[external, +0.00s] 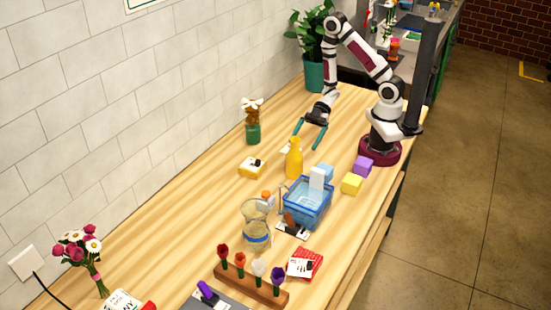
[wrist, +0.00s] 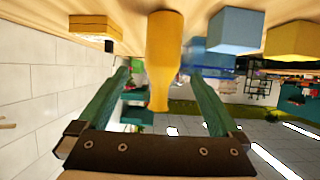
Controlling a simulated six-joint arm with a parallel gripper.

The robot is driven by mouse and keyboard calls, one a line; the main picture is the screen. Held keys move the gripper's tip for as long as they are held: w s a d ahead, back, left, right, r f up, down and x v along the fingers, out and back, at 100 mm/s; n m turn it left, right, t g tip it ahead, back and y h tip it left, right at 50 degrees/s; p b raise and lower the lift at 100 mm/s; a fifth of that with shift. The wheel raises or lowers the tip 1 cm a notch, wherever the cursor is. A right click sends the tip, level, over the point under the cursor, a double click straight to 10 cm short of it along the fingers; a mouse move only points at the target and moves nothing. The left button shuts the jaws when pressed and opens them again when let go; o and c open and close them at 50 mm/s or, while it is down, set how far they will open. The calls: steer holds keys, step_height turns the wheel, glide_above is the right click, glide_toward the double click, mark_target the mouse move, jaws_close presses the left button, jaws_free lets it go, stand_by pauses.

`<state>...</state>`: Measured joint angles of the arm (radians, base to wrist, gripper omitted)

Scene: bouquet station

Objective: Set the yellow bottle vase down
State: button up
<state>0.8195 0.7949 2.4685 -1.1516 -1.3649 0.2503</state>
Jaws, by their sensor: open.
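The yellow bottle vase (external: 293,163) stands upright on the wooden table, near the blue basket. In the wrist view, which is turned so the table is at the top, the yellow bottle vase (wrist: 165,50) shows upside down, its neck in line with the gap between my fingers. My gripper (external: 308,140) is open, with its two teal fingers just behind the bottle's neck in the external view. In the wrist view my gripper (wrist: 160,76) shows gaps on both sides of the bottle. I cannot tell how far the neck reaches between the fingertips.
A blue basket (external: 305,212), a yellow cube (external: 351,184) and a purple cube (external: 363,166) stand to the bottle's right. A yellow box (external: 252,169) and a green flower pot (external: 253,133) are to its left. A glass beaker (external: 256,226) stands in front.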

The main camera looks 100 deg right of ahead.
steer(key=w+d+m+g+h, duration=0.1)
steer(key=w+d+m+h, duration=0.15)
steer(key=d+h, duration=0.35)
steer(key=s+d+r+m+g+h, duration=0.3)
steer(key=d+r+m+h, duration=0.2)
steer(key=r+h, duration=0.15)
steer(key=s+a+r+m+g+y, duration=0.2)
steer(key=s+a+r+m, duration=0.1)
steer(key=s+a, duration=0.5)
steer(key=s+a+r+m+g+y, duration=0.3)
steer(key=s+a+r+m, duration=0.1)
steer(key=s+a, duration=0.5)
steer(key=shift+r+g, duration=0.3)
steer(key=shift+r, duration=0.1)
steer(key=shift+s, duration=0.1)
